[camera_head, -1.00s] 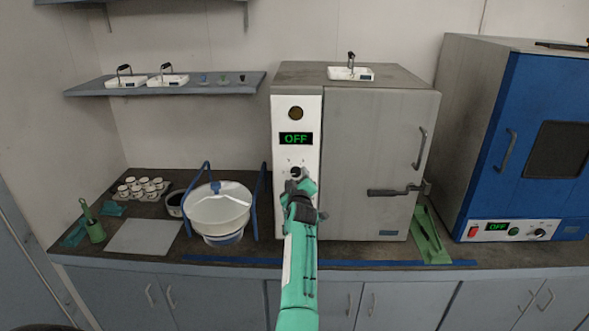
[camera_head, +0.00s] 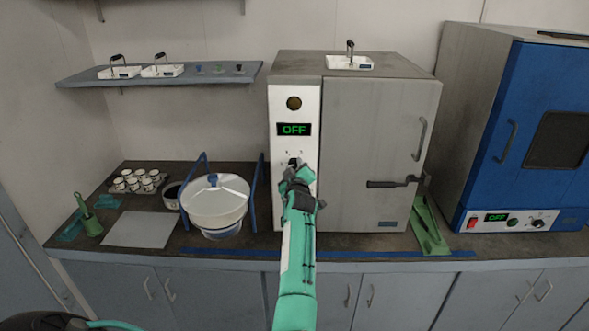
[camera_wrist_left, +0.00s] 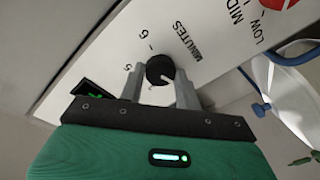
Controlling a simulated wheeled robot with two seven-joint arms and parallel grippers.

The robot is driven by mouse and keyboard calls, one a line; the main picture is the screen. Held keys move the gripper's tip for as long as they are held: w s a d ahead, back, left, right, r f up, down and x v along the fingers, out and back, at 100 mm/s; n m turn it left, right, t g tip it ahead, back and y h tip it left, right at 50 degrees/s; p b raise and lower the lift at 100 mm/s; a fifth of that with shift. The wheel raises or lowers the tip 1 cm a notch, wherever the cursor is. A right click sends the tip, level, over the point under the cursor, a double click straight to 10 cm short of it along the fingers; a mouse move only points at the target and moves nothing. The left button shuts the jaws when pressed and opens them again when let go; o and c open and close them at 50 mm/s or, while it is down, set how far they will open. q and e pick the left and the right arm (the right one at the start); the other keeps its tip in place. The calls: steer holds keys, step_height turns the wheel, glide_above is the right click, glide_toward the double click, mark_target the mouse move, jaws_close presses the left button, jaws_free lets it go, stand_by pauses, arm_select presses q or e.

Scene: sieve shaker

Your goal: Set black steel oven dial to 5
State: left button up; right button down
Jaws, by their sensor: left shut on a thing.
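The steel oven (camera_head: 372,150) stands at the middle of the counter, with a white control panel (camera_head: 283,205) on its left side. Its display (camera_head: 294,129) reads OFF in green. The black dial (camera_wrist_left: 160,69) shows in the left wrist view between the two fingers of my left gripper (camera_wrist_left: 159,88). A white mark on the dial points to the lower right in that view. Printed 5 and 6 lie left and above the dial, and MINUTES is to its right. In the head view my left gripper (camera_head: 295,170) is shut on the dial and hides most of it. My right gripper is not in view.
A red dial (camera_wrist_left: 278,3) with LOW and MID marks is close by on the panel. A door handle (camera_head: 392,184) sticks out at the oven's right.

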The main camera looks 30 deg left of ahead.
arm_select(q)
steer(key=shift+f+m+b, duration=0.2)
steer(key=shift+m+b, duration=0.7)
steer(key=shift+b, duration=0.15)
steer(key=m+b, duration=0.2)
steer(key=shift+m, duration=0.4)
steer(key=m+b, duration=0.1)
steer(key=m, duration=0.2)
steer(key=shift+m+t, duration=0.4)
steer(key=m+b, duration=0.1)
steer(key=m, duration=0.3)
steer(key=shift+a+r+t, duration=0.1)
steer(key=shift+t, duration=0.2)
steer(key=m, duration=0.4)
steer(key=m+h+p, duration=0.1)
steer(key=m, duration=0.3)
steer(key=shift+r+t+p, duration=0.1)
steer(key=shift+t+p, duration=0.2)
steer(key=shift+p, duration=0.05)
steer(key=m+p, duration=0.2)
steer(key=m, duration=0.3)
steer(key=shift+s+a+r+m+h+p, duration=0.1)
steer(key=shift+m+h+p, duration=0.25)
steer(key=shift+m+h, duration=0.05)
steer(key=shift+m+p, duration=0.85)
steer(key=shift+m, duration=0.75)
